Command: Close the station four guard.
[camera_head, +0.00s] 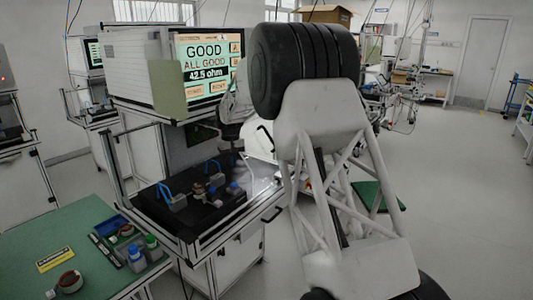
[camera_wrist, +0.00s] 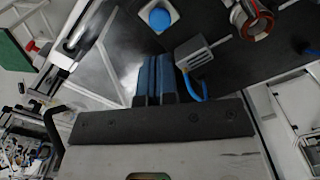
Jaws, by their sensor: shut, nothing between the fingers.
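The test station (camera_head: 190,215) stands in the middle of the head view, with an aluminium frame around a black deck. I cannot read a station number on it. Its guard is hard to make out; a clear, shiny panel area (camera_head: 262,182) shows at the deck's right side, and a black bar handle (camera_head: 273,214) sits on the front right edge. In the wrist view an aluminium rail (camera_wrist: 88,25) runs at upper left, and a black curved handle (camera_wrist: 50,125) shows at left. My gripper (camera_wrist: 156,62) is shut and empty, its blue fingers over the dark deck, apart from the handle. My arm hides it in the head view.
The deck holds a stator (camera_wrist: 257,20), a grey fixture with a blue lever (camera_wrist: 193,53), and a blue button (camera_wrist: 160,18). The screen (camera_head: 207,63) reads "GOOD, ALL GOOD, 42.5 ohm". A green-topped table (camera_head: 75,235) with parts stands front left. Floor is open at right.

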